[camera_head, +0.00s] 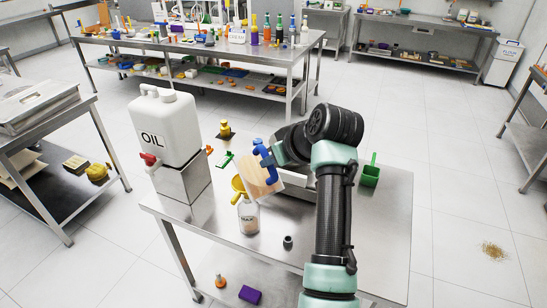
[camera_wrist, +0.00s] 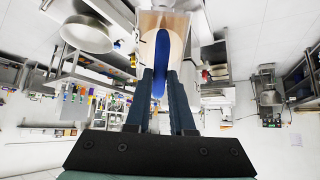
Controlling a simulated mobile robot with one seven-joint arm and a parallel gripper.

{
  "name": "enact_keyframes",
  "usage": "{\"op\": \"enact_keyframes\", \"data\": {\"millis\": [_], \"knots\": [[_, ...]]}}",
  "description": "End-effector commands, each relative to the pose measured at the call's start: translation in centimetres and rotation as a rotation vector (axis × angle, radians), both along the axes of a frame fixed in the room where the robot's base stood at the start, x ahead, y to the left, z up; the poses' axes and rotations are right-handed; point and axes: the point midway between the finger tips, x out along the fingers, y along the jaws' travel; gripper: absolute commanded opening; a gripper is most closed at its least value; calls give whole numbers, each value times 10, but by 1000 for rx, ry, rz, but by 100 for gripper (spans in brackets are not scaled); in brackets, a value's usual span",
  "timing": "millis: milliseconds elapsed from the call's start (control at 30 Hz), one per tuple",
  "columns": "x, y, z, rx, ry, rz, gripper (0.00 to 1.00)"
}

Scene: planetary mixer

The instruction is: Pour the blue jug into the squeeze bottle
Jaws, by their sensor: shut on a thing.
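The jug (camera_head: 264,180) has a clear body with tan contents and a blue handle (camera_head: 264,153). It is tilted, above and just right of the squeeze bottle (camera_head: 249,218). The bottle stands upright on the steel table, is clear with a label, and has a yellow funnel (camera_head: 238,184) at its mouth. I cannot tell whether anything is flowing. My gripper (camera_head: 274,152) is shut on the blue handle. In the wrist view the fingers (camera_wrist: 159,82) close around the handle (camera_wrist: 159,60), with the jug body (camera_wrist: 178,22) beyond.
A white OIL container (camera_head: 163,125) with a red tap stands on a steel block (camera_head: 184,182) at the left. A small dark cap (camera_head: 288,241) lies right of the bottle. A green scoop (camera_head: 370,175) is at the right edge. The table front right is clear.

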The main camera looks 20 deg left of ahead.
Motion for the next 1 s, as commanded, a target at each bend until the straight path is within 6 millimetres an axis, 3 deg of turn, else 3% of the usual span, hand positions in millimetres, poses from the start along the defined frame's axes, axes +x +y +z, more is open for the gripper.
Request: {"op": "enact_keyframes", "data": {"millis": [1000], "knots": [[3, 4, 6, -28, 18, 2, 0]]}}
